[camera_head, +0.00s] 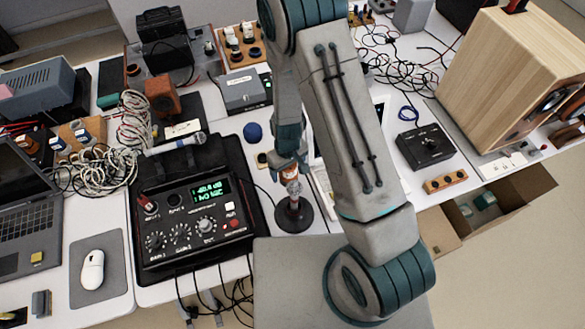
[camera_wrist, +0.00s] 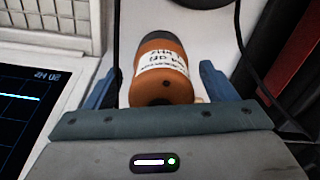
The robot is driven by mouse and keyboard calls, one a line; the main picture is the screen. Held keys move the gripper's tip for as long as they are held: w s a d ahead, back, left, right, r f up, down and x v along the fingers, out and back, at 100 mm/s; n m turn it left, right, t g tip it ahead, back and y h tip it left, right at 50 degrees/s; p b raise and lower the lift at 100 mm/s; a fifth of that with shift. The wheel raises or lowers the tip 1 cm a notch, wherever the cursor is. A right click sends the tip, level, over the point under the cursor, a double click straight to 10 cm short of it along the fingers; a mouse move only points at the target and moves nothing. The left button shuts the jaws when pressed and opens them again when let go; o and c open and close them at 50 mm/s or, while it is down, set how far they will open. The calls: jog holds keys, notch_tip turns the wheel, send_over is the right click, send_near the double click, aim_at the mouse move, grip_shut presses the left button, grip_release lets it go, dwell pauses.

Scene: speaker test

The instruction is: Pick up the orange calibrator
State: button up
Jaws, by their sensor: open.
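The orange calibrator (camera_wrist: 165,88) is a short orange cylinder with a white printed label and a dark grey end. In the wrist view it lies between the two blue fingers of my gripper (camera_wrist: 158,72), with a gap on each side. In the head view, my gripper (camera_head: 289,163) points down at the calibrator (camera_head: 293,187), of which a small orange and white part shows. My gripper is open. A black round base (camera_head: 294,215) shows just below the calibrator; I cannot tell whether they touch.
A black instrument with a green display (camera_head: 192,215) stands close to the left. A blue knob-like object (camera_head: 253,132) is just behind. A wooden speaker (camera_head: 510,75) and a black box (camera_head: 425,147) are to the right. Cables (camera_head: 395,60) lie at the back.

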jog(key=c, duration=1.3)
jog(key=shift+o, duration=0.2)
jog(key=shift+r, duration=0.15)
